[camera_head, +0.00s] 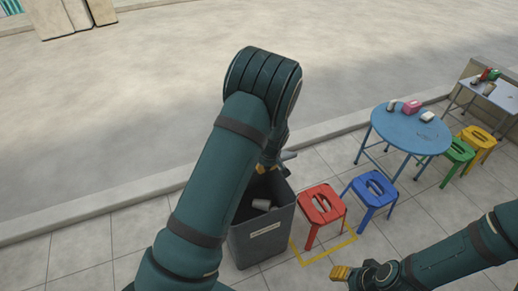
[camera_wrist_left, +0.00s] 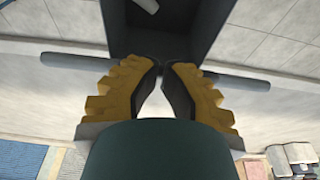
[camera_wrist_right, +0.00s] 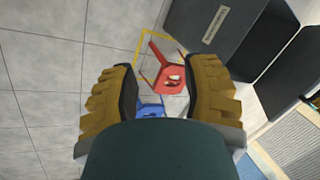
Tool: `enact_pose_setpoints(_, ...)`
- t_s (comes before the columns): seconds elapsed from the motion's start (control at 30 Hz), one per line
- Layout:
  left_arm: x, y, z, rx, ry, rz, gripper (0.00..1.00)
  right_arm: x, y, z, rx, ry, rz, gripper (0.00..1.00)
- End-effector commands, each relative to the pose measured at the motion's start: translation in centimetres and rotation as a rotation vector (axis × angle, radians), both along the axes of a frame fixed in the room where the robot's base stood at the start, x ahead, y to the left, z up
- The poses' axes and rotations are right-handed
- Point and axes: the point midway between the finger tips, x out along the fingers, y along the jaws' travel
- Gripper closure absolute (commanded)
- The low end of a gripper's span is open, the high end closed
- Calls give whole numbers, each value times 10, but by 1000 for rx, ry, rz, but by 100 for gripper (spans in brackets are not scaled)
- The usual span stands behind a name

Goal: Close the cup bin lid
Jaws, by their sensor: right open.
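The dark grey cup bin (camera_head: 262,243) stands open on the pavement, with a pale label on its front and a whitish cup (camera_head: 262,204) inside. A grey bar (camera_head: 288,156) sticks out at the bin's back top edge, apparently part of the lid; my left arm hides much there. My left gripper (camera_head: 268,167) is at this bar; in the left wrist view its fingertips (camera_wrist_left: 161,66) nearly meet across the bar (camera_wrist_left: 237,82). In the right wrist view a dark panel (camera_wrist_right: 290,68), likely the raised lid, shows beyond the bin (camera_wrist_right: 212,22). My right gripper (camera_wrist_right: 158,75) is open and empty, away from the bin.
A red stool (camera_head: 322,205) stands close right of the bin, over a yellow floor outline (camera_head: 330,252). A blue stool (camera_head: 375,188) and a round blue table (camera_head: 410,130) are farther right. A kerb (camera_head: 150,187) runs behind the bin. Pavement left of it is clear.

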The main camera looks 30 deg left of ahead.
Motion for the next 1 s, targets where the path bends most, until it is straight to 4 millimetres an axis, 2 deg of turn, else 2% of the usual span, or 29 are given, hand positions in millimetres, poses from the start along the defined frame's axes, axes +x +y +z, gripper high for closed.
enact_pose_setpoints(0.03,-9,-10,-21,1,6,-3,100,-2,0,-12,1,5,4,53)
enact_pose_setpoints(0.2,-32,-36,-72,2,6,-3,100,3,0,-36,-1,-8,0,53)
enact_pose_setpoints(0.3,-40,-46,-93,2,2,0,100,5,0,-44,-2,-12,-1,53)
enact_pose_setpoints(0.67,-54,-63,-140,8,-2,-2,100,9,-1,-57,-4,-21,-3,53)
enact_pose_setpoints(1.0,-61,-71,-182,199,-163,-9,100,10,-1,-65,-5,-25,-4,53)
